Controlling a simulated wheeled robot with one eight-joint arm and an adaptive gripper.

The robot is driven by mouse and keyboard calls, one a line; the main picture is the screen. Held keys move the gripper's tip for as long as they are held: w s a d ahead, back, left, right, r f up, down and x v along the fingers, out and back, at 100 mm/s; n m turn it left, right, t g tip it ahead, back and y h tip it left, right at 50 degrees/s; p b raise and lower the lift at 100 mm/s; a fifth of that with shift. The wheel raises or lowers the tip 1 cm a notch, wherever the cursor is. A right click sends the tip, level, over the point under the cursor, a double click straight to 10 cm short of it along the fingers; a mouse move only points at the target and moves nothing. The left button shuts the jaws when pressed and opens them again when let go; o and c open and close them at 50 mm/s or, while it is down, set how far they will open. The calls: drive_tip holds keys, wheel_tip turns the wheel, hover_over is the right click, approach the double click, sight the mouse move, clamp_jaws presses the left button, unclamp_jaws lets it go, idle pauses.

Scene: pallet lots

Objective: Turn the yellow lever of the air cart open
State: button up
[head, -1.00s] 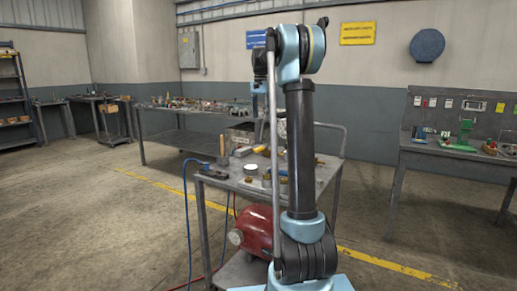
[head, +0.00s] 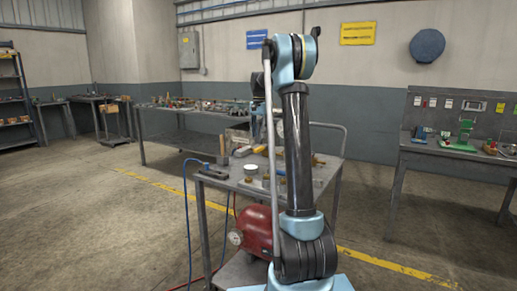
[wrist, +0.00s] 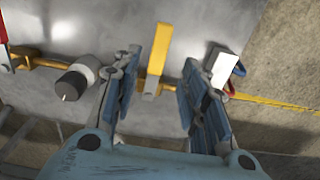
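The yellow lever (wrist: 158,48) shows in the wrist view as an upright flat bar on a brass pipe (wrist: 148,87). My gripper (wrist: 162,68) is open, with one finger on each side of the lever and a visible gap on both sides. I cannot tell how far the fingertips are above the lever. In the head view the air cart (head: 237,184) stands behind my arm, with a red tank (head: 257,230) below its top.
A red handle (wrist: 3,35) is at the left edge. A white block (wrist: 225,68) is close to the right finger. A blue hose (head: 187,220) hangs beside the cart.

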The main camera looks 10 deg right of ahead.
sight(259, 148)
wheel_tip(259, 148, down, 7)
drive_tip(key=shift+f, duration=0.15)
idle(0.4)
clamp_jaws()
